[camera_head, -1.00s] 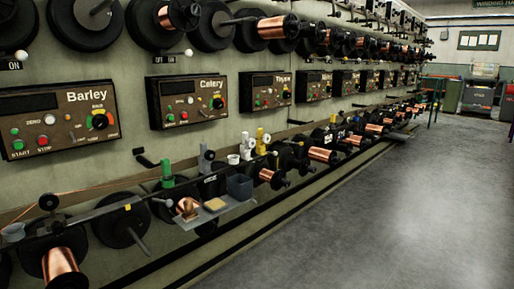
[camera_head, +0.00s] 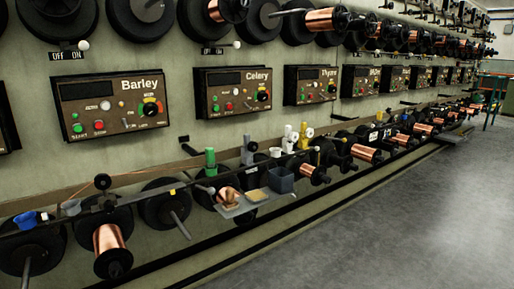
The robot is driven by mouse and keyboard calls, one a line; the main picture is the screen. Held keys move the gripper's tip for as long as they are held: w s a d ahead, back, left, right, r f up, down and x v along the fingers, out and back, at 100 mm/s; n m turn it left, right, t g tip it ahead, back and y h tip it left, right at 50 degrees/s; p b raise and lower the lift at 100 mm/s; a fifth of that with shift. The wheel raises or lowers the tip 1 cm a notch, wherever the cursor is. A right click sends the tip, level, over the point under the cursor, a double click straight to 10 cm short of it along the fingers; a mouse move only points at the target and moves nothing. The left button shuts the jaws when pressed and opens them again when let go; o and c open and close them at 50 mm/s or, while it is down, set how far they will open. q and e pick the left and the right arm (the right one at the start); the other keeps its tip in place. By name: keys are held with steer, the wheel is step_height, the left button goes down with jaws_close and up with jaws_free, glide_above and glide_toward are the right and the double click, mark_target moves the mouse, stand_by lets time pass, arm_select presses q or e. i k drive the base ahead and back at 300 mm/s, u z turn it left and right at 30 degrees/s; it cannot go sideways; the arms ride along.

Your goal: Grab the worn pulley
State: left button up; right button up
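I cannot pick out a worn pulley for sure. Small fittings that could be guides or pulleys sit along the rail below the panels: a blue one (camera_head: 26,219) and a grey one (camera_head: 70,208) at the left. Further right are a green one (camera_head: 210,161), a grey upright one (camera_head: 249,150) and white ones (camera_head: 290,137). Neither of my grippers is in view.
Control panels marked Barley (camera_head: 113,103) and Celery (camera_head: 240,91) hang on the wall. Copper spools (camera_head: 108,239) and dark reels stick out in rows above and below them. A low ledge runs along the wall's foot. The grey floor (camera_head: 400,220) at the right is clear.

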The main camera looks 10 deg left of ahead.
mark_target(250, 147)
steer(key=u, duration=0.3)
steer(key=i, duration=1.4)
steer(key=u, duration=0.55)
